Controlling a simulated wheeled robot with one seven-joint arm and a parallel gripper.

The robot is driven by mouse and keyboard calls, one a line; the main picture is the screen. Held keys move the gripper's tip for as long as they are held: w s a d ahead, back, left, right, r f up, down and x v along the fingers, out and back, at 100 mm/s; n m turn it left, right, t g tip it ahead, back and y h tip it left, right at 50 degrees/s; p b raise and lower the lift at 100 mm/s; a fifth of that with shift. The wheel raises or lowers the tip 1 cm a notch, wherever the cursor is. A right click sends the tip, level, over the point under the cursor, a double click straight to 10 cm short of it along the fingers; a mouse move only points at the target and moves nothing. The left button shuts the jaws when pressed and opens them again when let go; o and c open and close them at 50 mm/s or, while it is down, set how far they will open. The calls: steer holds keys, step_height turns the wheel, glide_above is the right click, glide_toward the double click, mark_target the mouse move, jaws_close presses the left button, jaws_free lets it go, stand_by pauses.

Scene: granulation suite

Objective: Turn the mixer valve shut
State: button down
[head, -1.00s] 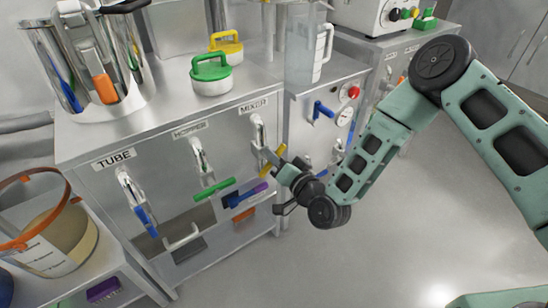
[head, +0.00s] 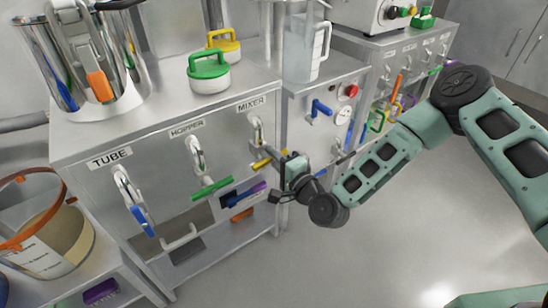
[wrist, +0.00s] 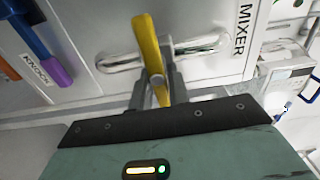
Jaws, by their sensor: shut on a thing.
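The mixer valve (head: 256,128) is a steel fitting on the cabinet front under the MIXER label. Its yellow handle (head: 261,163) shows at its lower end. In the wrist view the yellow handle (wrist: 148,42) lies crosswise over the steel pipe (wrist: 205,45). My gripper (head: 270,158) is at the handle, coming from the right. In the wrist view my gripper (wrist: 158,88) has a finger on each side of the handle and is shut on it. The gripper hides part of the valve in the head view.
Left of it are the hopper valve with a green handle (head: 212,188) and the tube valve with a blue handle (head: 141,217). A blue valve (head: 320,108) is on the right cabinet. The floor at right is clear.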

steer(key=shift+s+f, duration=0.1)
steer(key=shift+f, duration=0.05)
stand_by(0.4)
steer(key=c, duration=1.3)
jaws_free()
steer(key=shift+c, duration=0.2)
steer(key=p+v, duration=0.1)
steer(key=v, duration=1.6)
steer(key=shift+s+d, duration=0.1)
steer(key=shift+d, duration=0.05)
